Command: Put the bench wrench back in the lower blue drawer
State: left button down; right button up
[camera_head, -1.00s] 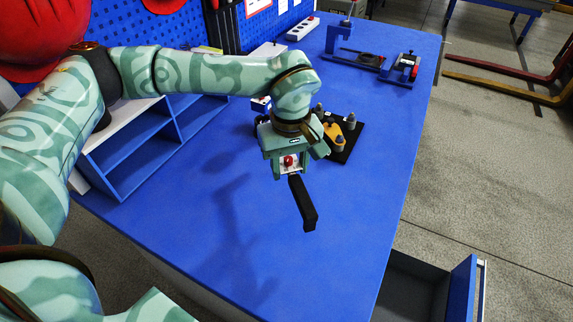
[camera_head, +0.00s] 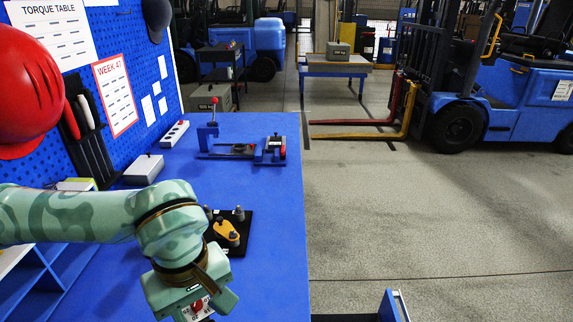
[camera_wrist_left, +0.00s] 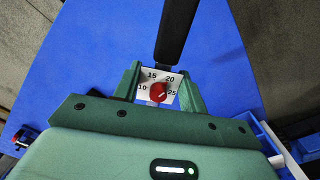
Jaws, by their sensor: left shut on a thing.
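My left gripper (camera_head: 196,304) is above the blue bench top (camera_head: 262,190). It is shut on the bench wrench, whose white dial plate with a red knob (camera_wrist_left: 159,92) shows between the fingers in the left wrist view. The wrench's black bar (camera_wrist_left: 176,32) sticks out beyond the fingertips; in the head view this bar is below the frame. An open drawer with a blue front (camera_head: 393,306) shows at the bottom edge, right of the bench. Only its far part is in view, and I cannot tell whether it is the lower one. My right gripper is not in view.
A black plate with an orange part and grey pegs (camera_head: 228,232) lies just beyond my left gripper. A blue fixture (camera_head: 240,150) stands at the bench's far end. A blue shelf unit (camera_head: 40,280) is at left.

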pick_arm(q)
jog(key=m, duration=0.3)
jog(key=shift+s+a+m, duration=0.15)
jog(key=shift+m, duration=0.15)
jog(key=shift+s+a+m, duration=0.15)
jog(key=shift+a+m, duration=0.2)
jog(key=shift+m, duration=0.55)
jog(key=a+m, duration=0.1)
jog(key=s+a+m, duration=0.1)
jog(key=a+p, duration=0.1)
jog(key=a, duration=0.1)
jog(key=shift+s+m, duration=0.25)
jog(key=shift+m, duration=0.15)
jog(key=shift+d+f, duration=0.1)
